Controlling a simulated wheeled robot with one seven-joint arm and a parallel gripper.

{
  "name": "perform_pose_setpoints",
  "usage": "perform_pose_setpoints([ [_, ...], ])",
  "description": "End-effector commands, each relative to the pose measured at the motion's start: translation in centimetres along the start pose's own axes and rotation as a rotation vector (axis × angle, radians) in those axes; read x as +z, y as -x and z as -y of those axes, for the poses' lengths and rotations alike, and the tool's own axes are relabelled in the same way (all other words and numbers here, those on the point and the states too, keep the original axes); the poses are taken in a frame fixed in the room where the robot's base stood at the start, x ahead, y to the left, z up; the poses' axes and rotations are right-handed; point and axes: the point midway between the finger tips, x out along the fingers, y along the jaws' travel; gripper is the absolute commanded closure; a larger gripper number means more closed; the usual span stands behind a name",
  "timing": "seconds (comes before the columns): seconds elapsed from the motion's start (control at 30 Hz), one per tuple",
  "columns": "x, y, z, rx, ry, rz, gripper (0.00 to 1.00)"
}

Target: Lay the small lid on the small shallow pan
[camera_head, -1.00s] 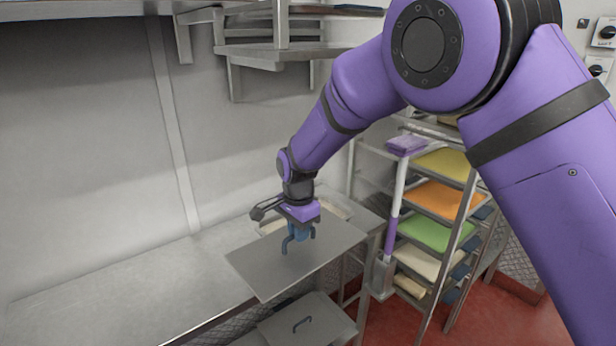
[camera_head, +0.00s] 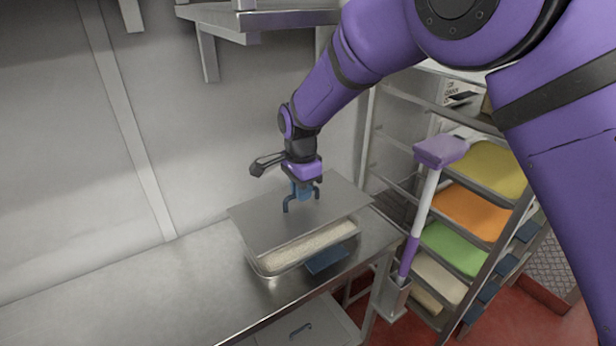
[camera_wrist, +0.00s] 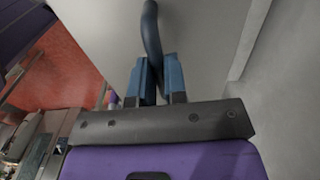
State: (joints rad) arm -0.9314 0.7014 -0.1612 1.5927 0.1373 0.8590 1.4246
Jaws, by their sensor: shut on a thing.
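My gripper (camera_head: 302,194) is shut on the handle of a flat grey metal lid (camera_head: 262,222). In the wrist view my blue fingers (camera_wrist: 157,82) close on the dark curved handle (camera_wrist: 151,35), with the pale lid (camera_wrist: 98,28) beyond. The lid is about level. A shallow metal pan (camera_head: 266,268) holding a pale, grainy filling (camera_head: 310,244) stands on the steel counter. The lid is over the back part of the pan and the front strip of filling shows. I cannot tell whether lid and pan touch.
A blue pad (camera_head: 327,260) lies at the pan's front right. The counter (camera_head: 190,290) is clear to the left. A rack with coloured trays (camera_head: 470,212) and a purple-and-white upright tool (camera_head: 425,200) stand right. Another handled lid (camera_head: 305,328) is below the counter. A shelf (camera_head: 262,18) hangs above.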

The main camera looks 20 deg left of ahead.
Motion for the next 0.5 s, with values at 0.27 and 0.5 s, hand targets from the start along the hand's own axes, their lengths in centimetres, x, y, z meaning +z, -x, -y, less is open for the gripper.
perform_pose_setpoints([
  [0.27, 0.0, -0.4, 0.0, 0.0, 0.0, 0.0, 1.0],
  [0.5, 0.0, -2.5, 0.0, 0.001, 0.0, 0.0, 1.0],
])
